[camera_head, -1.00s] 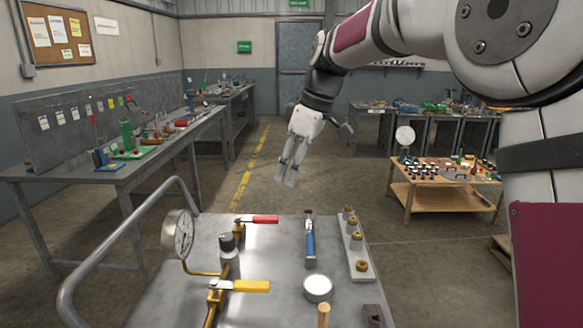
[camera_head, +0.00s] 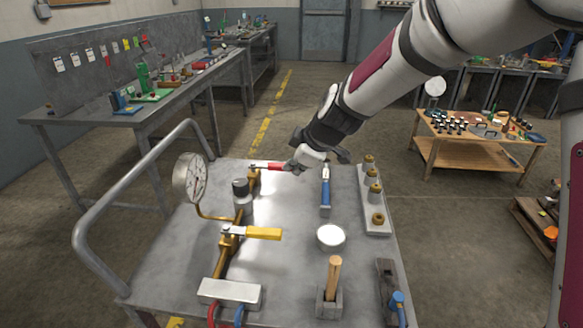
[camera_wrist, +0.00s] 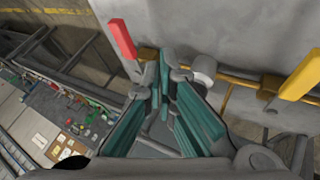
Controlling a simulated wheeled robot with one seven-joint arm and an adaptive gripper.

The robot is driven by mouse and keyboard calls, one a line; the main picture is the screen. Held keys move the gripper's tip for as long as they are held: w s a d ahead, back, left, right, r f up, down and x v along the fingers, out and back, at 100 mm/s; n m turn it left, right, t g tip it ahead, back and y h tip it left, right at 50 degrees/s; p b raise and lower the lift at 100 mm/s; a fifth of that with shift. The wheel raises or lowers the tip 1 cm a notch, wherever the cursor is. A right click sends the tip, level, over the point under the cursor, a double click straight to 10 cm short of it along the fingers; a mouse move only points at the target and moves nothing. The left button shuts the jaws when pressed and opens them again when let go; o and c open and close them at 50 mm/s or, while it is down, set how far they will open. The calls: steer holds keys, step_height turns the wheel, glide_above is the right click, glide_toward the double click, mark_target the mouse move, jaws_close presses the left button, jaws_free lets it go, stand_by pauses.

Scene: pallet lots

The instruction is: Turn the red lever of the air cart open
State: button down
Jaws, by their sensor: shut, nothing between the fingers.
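The red lever (camera_head: 268,166) sits on a brass valve at the far end of the cart top (camera_head: 285,268) and points right, across the brass pipe. My gripper (camera_head: 291,166) is at the lever's right end in the head view, partly overlapping it. In the wrist view the red lever (camera_wrist: 122,39) stands to the left of my shut fingers (camera_wrist: 164,72), with nothing between them. I cannot tell whether the fingers touch the lever. A yellow lever (camera_head: 264,233) on the same pipe also points right, nearer the head camera; it also shows in the wrist view (camera_wrist: 302,75).
A pressure gauge (camera_head: 196,181) and a dark-topped knob (camera_head: 241,190) stand by the pipe. A blue-handled tool (camera_head: 325,190), brass fittings on a block (camera_head: 374,195), a white round tin (camera_head: 330,237) and a wooden handle (camera_head: 334,274) occupy the right side. The cart's push rail (camera_head: 110,205) rises at left.

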mark_target(272, 168)
steer(key=x, duration=0.9)
steer(key=w, duration=0.3)
steer(key=shift+w+a+f, duration=0.1)
steer(key=shift+w+f, duration=0.15)
steer(key=shift+w, duration=0.45)
steer(key=shift+w+n+b, duration=0.3)
steer(key=shift+w+b, duration=0.05)
steer(key=shift+b, duration=0.5)
